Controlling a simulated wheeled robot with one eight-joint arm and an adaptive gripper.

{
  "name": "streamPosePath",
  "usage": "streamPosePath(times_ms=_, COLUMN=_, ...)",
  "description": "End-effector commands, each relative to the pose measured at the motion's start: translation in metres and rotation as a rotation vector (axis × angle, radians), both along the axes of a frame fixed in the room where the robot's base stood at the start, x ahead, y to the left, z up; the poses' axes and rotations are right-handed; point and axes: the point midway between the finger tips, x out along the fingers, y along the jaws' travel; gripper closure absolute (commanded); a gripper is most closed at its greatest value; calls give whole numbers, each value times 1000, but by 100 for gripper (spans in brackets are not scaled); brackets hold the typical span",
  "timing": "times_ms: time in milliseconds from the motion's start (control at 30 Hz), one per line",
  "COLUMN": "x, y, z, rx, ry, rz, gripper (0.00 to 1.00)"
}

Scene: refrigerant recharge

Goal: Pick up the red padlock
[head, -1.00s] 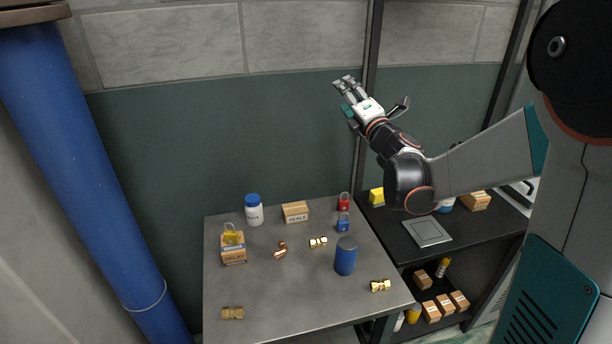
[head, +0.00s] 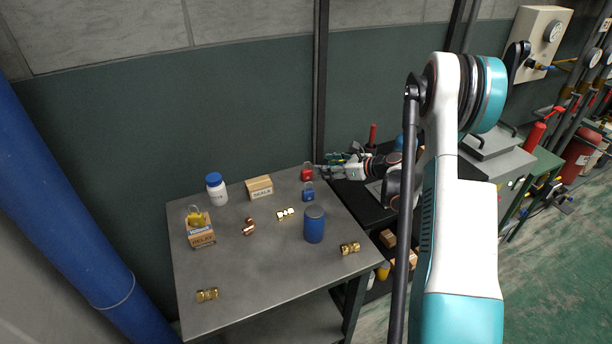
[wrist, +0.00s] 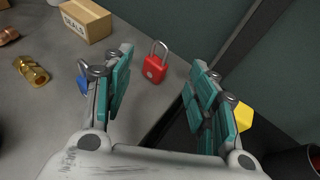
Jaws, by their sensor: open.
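The red padlock (head: 307,173) stands near the back right edge of the grey table (head: 240,275). In the wrist view the red padlock (wrist: 155,68) is upright with its shackle up, between and beyond my fingertips. My gripper (head: 325,170) is right beside it on its right side in the head view. In the wrist view my gripper (wrist: 160,85) has its teal-padded fingers spread apart with nothing between them. A blue padlock (head: 308,192) stands just in front of the red one; in the wrist view the left finger partly hides it.
A seals box (head: 259,188), a white bottle with blue cap (head: 217,189), a blue can (head: 314,224) and several brass fittings (head: 207,295) are on the table. A yellow padlock (head: 195,217) sits on a relay box (head: 201,237). A dark shelf (head: 350,200) adjoins at right.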

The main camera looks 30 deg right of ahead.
Motion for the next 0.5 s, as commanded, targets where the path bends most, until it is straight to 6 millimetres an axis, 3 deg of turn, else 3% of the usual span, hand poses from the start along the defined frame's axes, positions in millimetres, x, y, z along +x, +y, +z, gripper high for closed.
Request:
streamPosePath(times_ms=300, x=47, y=28, z=-24, rx=1, ry=0, rz=3, gripper=47)
streamPosePath(times_ms=500, x=62, y=36, z=-29, rx=3, ry=-1, rz=-1, gripper=47)
